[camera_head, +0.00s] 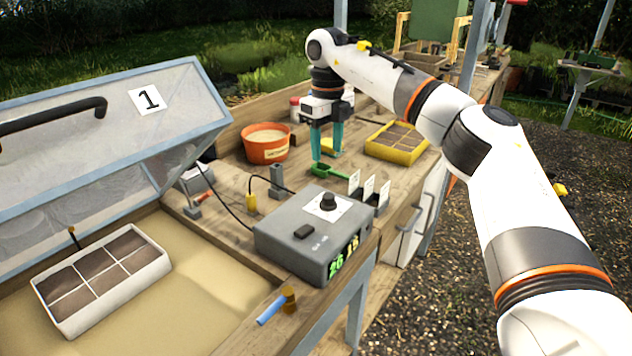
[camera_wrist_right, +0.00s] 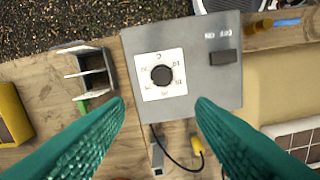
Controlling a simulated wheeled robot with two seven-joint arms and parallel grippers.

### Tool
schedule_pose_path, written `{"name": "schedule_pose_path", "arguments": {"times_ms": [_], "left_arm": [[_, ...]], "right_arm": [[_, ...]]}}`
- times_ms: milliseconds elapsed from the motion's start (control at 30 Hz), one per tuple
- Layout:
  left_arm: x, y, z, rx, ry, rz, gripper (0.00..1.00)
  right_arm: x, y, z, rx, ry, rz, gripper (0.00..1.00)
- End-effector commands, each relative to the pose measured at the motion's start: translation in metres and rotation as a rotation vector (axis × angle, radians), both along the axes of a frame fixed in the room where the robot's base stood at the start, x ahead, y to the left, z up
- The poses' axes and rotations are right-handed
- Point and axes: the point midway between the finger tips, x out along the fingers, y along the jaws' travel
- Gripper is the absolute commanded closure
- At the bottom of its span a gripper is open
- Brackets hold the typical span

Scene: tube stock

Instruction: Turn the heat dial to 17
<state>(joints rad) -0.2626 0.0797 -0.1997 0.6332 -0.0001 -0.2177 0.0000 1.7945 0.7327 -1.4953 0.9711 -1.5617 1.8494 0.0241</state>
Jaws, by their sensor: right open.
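The heat dial (camera_head: 328,201) is a black round knob on a white scale plate on top of a grey control box (camera_head: 290,238). Green digits (camera_head: 343,258) glow on the box's front; the left pair looks like 26, the other pair is hard to read. In the right wrist view the dial (camera_wrist_right: 161,75) sits ahead of the fingertips, on the grey box (camera_wrist_right: 205,95). My right gripper (camera_head: 327,150) has teal fingers, is open and empty, and is behind the box, apart from the dial. It also shows in the right wrist view (camera_wrist_right: 160,108). My left gripper is not in view.
A card holder (camera_head: 368,195) stands right beside the box, with a green scoop (camera_head: 330,172) behind it. An orange pot (camera_head: 266,143) and a yellow seed tray (camera_head: 397,142) are farther back. A raised clear lid marked 1 (camera_head: 110,150) is at left, above a white tray (camera_head: 100,283).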

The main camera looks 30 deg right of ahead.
Motion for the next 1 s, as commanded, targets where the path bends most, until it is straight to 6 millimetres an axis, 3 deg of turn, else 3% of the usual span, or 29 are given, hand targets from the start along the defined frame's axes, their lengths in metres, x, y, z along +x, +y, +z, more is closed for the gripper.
{"name": "schedule_pose_path", "arguments": {"times_ms": [200,333,467,700,1000], "left_arm": [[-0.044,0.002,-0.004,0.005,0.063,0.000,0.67],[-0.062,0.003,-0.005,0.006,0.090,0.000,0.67],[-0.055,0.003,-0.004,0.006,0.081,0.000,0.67],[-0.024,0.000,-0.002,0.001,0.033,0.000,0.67],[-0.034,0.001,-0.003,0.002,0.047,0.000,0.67]], "right_arm": [[-0.002,-0.001,-0.034,0.001,0.006,0.000,0.50],[-0.002,0.000,-0.062,0.001,0.006,0.001,0.50],[-0.002,0.000,-0.086,0.002,0.005,0.000,0.50],[-0.002,0.000,-0.112,0.003,0.002,0.001,0.50],[-0.002,0.000,-0.117,0.003,0.002,0.001,0.50]]}}
